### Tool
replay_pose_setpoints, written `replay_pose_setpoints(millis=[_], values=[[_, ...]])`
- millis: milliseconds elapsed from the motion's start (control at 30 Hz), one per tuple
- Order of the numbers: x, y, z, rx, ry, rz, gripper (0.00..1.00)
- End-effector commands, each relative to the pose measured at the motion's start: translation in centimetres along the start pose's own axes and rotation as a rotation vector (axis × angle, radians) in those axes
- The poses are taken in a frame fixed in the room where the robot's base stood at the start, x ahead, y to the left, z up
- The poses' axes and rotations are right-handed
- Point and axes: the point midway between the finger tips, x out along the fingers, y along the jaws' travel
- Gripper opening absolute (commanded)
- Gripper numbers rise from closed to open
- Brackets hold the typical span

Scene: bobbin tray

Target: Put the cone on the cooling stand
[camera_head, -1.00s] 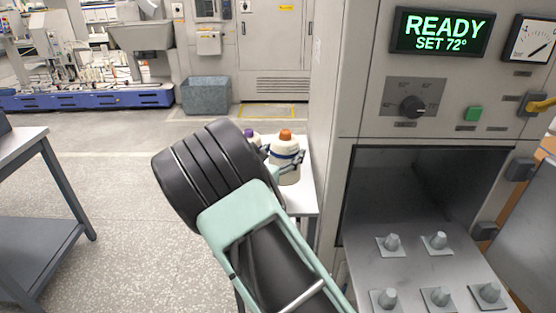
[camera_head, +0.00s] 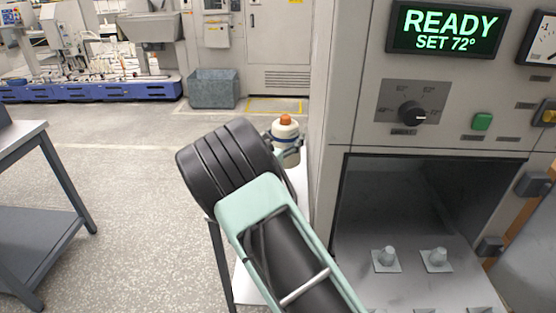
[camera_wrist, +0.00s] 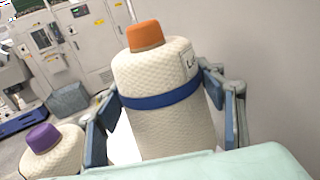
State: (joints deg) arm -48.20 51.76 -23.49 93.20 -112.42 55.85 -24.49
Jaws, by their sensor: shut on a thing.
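A cream yarn cone (camera_head: 286,129) with an orange tip and a blue band is held in my gripper (camera_head: 284,146), just left of the oven housing. In the wrist view the cone (camera_wrist: 165,124) fills the middle and stands nearly upright between the two fingers of my gripper (camera_wrist: 168,105). A second cream cone (camera_wrist: 52,157) with a purple tip stands apart at the lower left of the wrist view. A white-topped stand (camera_head: 300,187) shows partly behind my arm; I cannot tell whether it is the cooling stand. The held cone's base is hidden.
The oven (camera_head: 348,100) stands close on the right, its chamber open over a tray (camera_head: 410,284) with several grey pegs. A grey table (camera_head: 22,136) stands at left. Open floor (camera_head: 130,200) lies between. A grey bin (camera_head: 214,92) stands at the back.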

Motion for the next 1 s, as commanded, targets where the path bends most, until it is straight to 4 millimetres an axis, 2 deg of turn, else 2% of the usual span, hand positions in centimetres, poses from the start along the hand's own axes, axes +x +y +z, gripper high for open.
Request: replay_pose_setpoints(millis=[100,333,533,900,933,1000], values=[[0.1,0.0,-2.0,-0.002,-0.004,-0.001,0.28],[0.1,0.0,-3.8,0.0,-0.004,0.0,0.28],[0.0,0.0,-6.6,-0.001,-0.004,0.0,0.28],[0.0,0.0,-7.1,0.001,-0.005,0.0,0.28],[0.0,0.0,-7.2,0.001,-0.002,0.0,0.64],[0.0,0.0,-7.1,0.001,-0.002,0.0,0.72]])
